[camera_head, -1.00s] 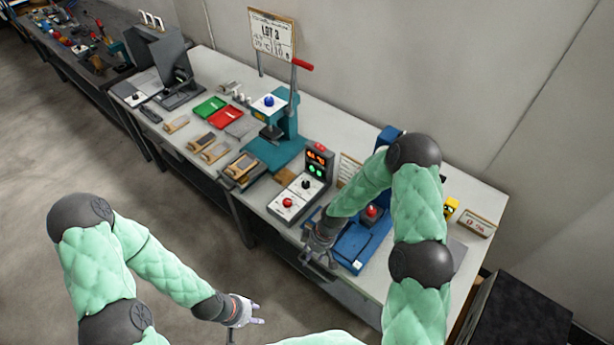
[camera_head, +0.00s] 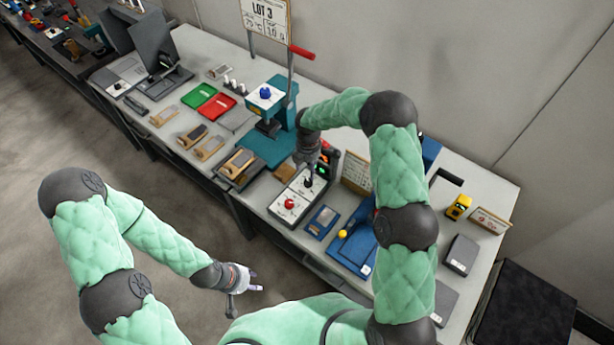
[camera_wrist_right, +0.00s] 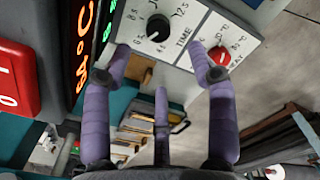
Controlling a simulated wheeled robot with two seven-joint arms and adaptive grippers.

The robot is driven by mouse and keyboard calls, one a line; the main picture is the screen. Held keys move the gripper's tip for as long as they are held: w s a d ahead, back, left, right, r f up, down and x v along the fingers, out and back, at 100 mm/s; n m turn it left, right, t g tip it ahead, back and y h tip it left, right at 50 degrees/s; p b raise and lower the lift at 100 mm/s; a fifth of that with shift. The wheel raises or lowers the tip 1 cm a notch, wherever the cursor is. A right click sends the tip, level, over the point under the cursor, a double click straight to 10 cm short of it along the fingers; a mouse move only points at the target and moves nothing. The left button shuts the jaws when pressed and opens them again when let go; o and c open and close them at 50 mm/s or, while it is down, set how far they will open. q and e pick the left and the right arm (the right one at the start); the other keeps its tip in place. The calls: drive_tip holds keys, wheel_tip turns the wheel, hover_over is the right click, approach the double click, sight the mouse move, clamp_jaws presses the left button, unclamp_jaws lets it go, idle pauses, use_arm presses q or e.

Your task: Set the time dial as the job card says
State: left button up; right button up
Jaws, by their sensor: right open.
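The time dial is a black knob (camera_wrist_right: 157,28) on a white panel with printed numbers and the word TIME. In the head view the dial (camera_head: 308,183) sits on the control box's sloped face, behind a red knob (camera_head: 290,204). My right gripper (camera_head: 308,167) is above the box by the dial. In the right wrist view its fingers (camera_wrist_right: 162,62) are spread and empty, with the dial beyond them, apart as far as I can tell. The job card (camera_head: 266,18) reads LOT 3; its smaller figures look like 75 °C and 1.0 s. My left gripper (camera_head: 247,290) is open and empty, off the table.
The box's lit display (camera_wrist_right: 80,50) stands beside the dial panel. A teal press (camera_head: 283,125) with a red lever is left of the box, a blue fixture (camera_head: 352,250) to its right. Red (camera_head: 216,108) and green (camera_head: 198,95) trays lie further left.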

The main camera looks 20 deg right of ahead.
sight(308, 181)
wheel_tip(308, 181, down, 9)
drive_tip(key=shift+w+f, duration=0.15)
idle(0.4)
drive_tip(key=c, duration=1.1)
